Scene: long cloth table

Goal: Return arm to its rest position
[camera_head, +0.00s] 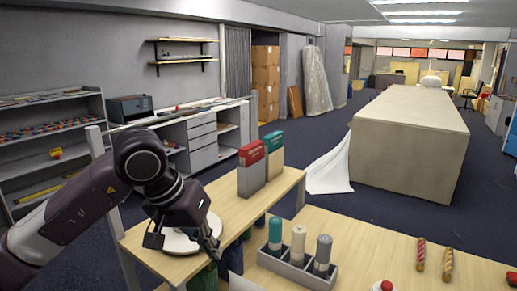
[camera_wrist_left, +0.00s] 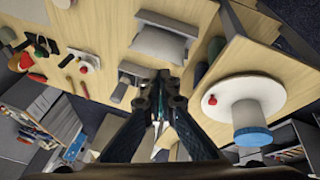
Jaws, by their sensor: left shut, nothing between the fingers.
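My left arm (camera_head: 70,215) comes in from the left in the head view. Its gripper (camera_head: 212,250) points down over the wooden table (camera_head: 222,205), at the near right edge of a white round disc (camera_head: 178,243) that it partly covers. In the left wrist view the fingers (camera_wrist_left: 160,85) are together with nothing between them. The disc (camera_wrist_left: 270,90) shows there to the right, with a small red thing and a blue-ended white cylinder (camera_wrist_left: 250,125) on it. I cannot tell whether the gripper touches the disc. My right gripper is not in view.
A grey tray (camera_head: 292,273) with teal, cream and grey-blue rolls stands right of the gripper. Red (camera_head: 251,153) and green upright items stand behind it. Two twisted rods (camera_head: 420,254) lie at right. A long cloth-covered table (camera_head: 405,130) stands beyond open floor.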

